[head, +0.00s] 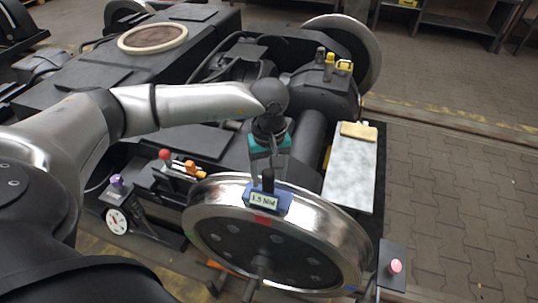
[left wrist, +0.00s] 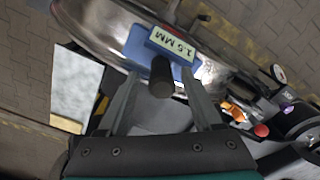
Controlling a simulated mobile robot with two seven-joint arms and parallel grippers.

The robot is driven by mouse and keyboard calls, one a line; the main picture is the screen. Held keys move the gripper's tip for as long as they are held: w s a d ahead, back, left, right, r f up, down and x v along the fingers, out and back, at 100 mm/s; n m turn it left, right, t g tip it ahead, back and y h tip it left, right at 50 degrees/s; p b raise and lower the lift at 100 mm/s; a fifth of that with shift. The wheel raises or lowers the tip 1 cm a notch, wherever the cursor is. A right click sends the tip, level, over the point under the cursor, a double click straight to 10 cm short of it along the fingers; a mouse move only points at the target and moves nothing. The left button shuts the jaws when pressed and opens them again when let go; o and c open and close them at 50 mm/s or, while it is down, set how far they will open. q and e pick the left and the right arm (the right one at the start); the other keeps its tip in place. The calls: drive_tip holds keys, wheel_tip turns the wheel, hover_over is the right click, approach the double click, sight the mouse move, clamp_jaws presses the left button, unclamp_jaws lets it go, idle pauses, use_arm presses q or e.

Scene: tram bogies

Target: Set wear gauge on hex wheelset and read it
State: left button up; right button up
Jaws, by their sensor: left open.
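The blue wear gauge (head: 281,201) sits on top of the near wheel's shiny rim, upright, with its black handle up. Its pale display reads 1.5 MM. The wheel (head: 330,232) has a dark hub face with several pale marks and a red mark below the gauge. My left gripper (head: 268,176) is above the gauge, open, with its fingers on either side of the handle. In the left wrist view the gauge (left wrist: 137,45) shows beyond the open fingers, with the black handle (left wrist: 161,78) between them, apart from both. My right gripper is not in view.
A pale plate (head: 350,178) with a tan block (head: 359,131) lies right of the wheel. Levers with red and orange knobs (head: 190,168) stand at left, near a dial (head: 117,221). A pink button (head: 395,267) stands at lower right. The paved floor at right is clear.

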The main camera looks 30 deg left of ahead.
use_arm(q)
wheel_tip(320, 180, up, 11)
drive_tip(key=p, duration=0.3)
drive_tip(key=shift+r, duration=0.75)
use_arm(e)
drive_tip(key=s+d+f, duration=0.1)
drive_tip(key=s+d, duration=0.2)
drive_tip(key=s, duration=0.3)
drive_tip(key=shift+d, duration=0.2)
use_arm(q)
drive_tip(key=shift+s+f, duration=0.1)
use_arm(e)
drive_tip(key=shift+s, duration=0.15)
